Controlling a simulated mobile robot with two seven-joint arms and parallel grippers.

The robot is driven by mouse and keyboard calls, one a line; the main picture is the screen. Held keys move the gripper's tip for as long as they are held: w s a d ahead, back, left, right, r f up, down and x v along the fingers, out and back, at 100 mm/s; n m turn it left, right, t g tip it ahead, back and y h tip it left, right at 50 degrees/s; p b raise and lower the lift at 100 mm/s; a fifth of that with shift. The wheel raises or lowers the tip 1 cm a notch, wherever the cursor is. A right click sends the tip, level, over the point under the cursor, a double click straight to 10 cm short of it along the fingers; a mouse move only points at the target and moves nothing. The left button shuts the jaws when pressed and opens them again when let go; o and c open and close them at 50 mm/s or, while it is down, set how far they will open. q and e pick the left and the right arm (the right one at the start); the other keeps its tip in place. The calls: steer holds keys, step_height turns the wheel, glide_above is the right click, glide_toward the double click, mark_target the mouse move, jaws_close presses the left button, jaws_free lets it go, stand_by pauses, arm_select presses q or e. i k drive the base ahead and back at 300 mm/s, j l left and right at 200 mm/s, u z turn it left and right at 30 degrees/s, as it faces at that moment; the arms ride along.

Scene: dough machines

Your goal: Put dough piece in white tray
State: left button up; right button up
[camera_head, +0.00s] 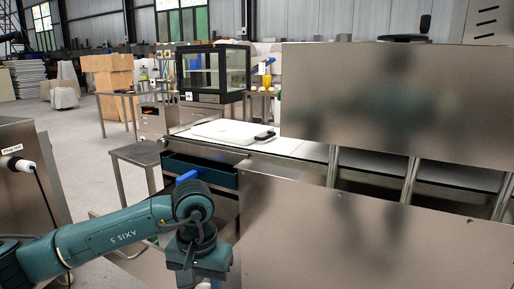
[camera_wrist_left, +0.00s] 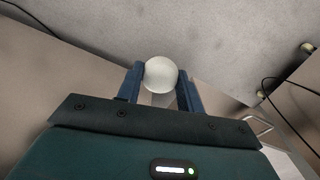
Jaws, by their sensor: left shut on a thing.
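A round, off-white dough piece (camera_wrist_left: 160,72) sits between the two blue fingers of my left gripper (camera_wrist_left: 160,84) in the left wrist view. The fingers are shut on it from both sides. In the head view my left gripper (camera_head: 203,280) hangs at the bottom edge, with its fingertips mostly cut off. A flat white tray (camera_head: 225,131) lies on the machine's top surface, farther back and higher in the picture than the gripper. My right gripper is not in view.
A dark blue open drawer (camera_head: 203,170) stands out below the tray, behind my left arm. A large steel panel (camera_head: 370,235) is right of the gripper. A small black object (camera_head: 264,136) lies at the tray's right edge. A steel side table (camera_head: 138,153) stands left.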

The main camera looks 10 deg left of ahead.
mark_target(245, 135)
steer(key=i+j+z, duration=0.1)
steer(key=z, duration=1)
steer(key=j, duration=0.95)
